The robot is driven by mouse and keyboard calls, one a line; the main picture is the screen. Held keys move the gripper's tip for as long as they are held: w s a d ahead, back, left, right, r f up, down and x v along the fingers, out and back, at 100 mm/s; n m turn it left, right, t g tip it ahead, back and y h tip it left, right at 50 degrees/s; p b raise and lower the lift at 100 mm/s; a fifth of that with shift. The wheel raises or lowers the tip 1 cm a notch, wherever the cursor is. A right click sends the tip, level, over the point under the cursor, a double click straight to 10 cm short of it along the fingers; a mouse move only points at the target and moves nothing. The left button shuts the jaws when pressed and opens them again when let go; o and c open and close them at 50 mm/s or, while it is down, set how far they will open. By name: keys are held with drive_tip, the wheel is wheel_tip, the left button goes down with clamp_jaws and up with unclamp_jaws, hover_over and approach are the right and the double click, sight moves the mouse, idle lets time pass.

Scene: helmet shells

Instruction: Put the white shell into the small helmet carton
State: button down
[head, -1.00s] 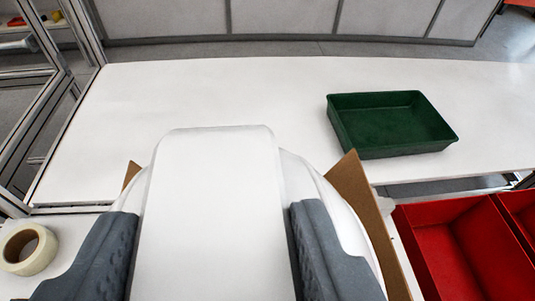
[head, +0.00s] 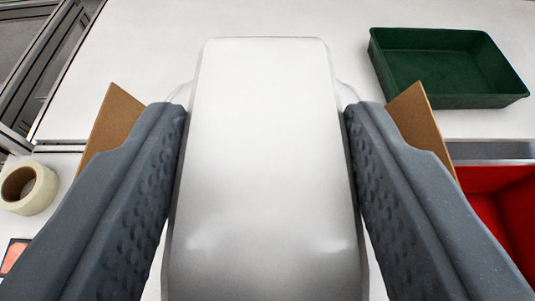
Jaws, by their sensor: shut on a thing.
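My gripper (head: 265,110) has its two dark grey, dimpled fingers on either side of the picture's middle, shut on the white shell (head: 348,93). Only thin curved edges of the shell show near the fingertips. A pale flat piece, which seems to be part of my gripper, covers the middle and hides most of the shell. Brown cardboard flaps of the small helmet carton (head: 419,122) stand outside both fingers, with the shell between them. The carton's inside and floor are hidden, so I cannot tell how deep the shell sits.
A green tray (head: 450,98) stands on the white table (head: 250,22) at the back right. A red bin (head: 503,205) is at the right edge. A tape roll (head: 27,187) lies at the left. The table behind the carton is clear.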

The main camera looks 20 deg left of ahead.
drive_tip(key=shift+s, duration=0.1)
drive_tip(key=shift+d+f, duration=0.1)
drive_tip(key=shift+f, duration=0.1)
drive_tip(key=shift+f+b, duration=3.25)
drive_tip(key=shift+f, duration=0.4)
drive_tip(key=shift+f, duration=0.1)
wheel_tip(320, 180, down, 18)
drive_tip(key=b, duration=1.4)
drive_tip(key=shift+f, duration=0.15)
drive_tip(key=c, duration=0.6)
unclamp_jaws()
idle(1.0)
